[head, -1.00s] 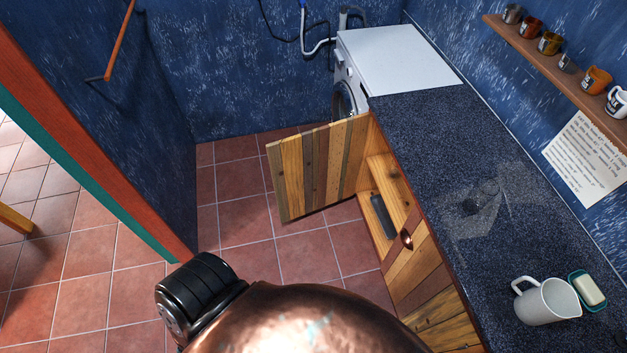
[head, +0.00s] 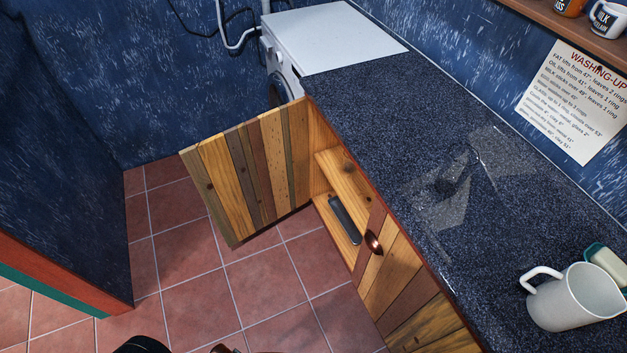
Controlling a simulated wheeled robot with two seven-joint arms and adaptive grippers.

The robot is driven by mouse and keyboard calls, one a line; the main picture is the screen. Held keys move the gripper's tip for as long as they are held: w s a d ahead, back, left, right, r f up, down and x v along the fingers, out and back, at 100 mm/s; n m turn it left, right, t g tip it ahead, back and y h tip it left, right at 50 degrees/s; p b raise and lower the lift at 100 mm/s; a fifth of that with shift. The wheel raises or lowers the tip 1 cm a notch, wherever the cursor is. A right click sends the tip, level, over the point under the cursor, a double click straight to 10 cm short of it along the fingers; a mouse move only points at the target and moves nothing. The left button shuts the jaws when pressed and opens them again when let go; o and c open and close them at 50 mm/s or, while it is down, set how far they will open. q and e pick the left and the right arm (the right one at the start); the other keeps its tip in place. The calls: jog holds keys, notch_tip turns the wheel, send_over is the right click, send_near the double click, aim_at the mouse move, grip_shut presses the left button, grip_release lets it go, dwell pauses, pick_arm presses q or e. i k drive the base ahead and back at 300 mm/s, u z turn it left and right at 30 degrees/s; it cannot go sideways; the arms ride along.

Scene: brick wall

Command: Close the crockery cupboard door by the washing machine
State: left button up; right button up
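The cupboard door (head: 250,172), made of striped wooden planks, stands wide open in the head view. It is hinged at the cupboard side next to the washing machine (head: 330,36) and sticks out to the left over the floor. Inside the open cupboard, a wooden shelf (head: 342,172) shows, with a dark flat object (head: 345,219) below it. A closed door (head: 400,277) with a copper knob (head: 373,242) is on the nearer side of the opening. Neither of my grippers shows; only small parts of my own body appear at the bottom edge.
The dark speckled worktop (head: 400,130) runs above the cupboards, with a white jug (head: 575,298) and a soap dish (head: 606,264) at the near right. The tiled floor (head: 180,255) before the door is clear. A wall end (head: 70,285) with red trim stands at left.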

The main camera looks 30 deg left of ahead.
aim_at(249, 175)
jog(key=u, duration=2.55)
jog(key=i, duration=1.3)
jog(key=z, duration=2.35)
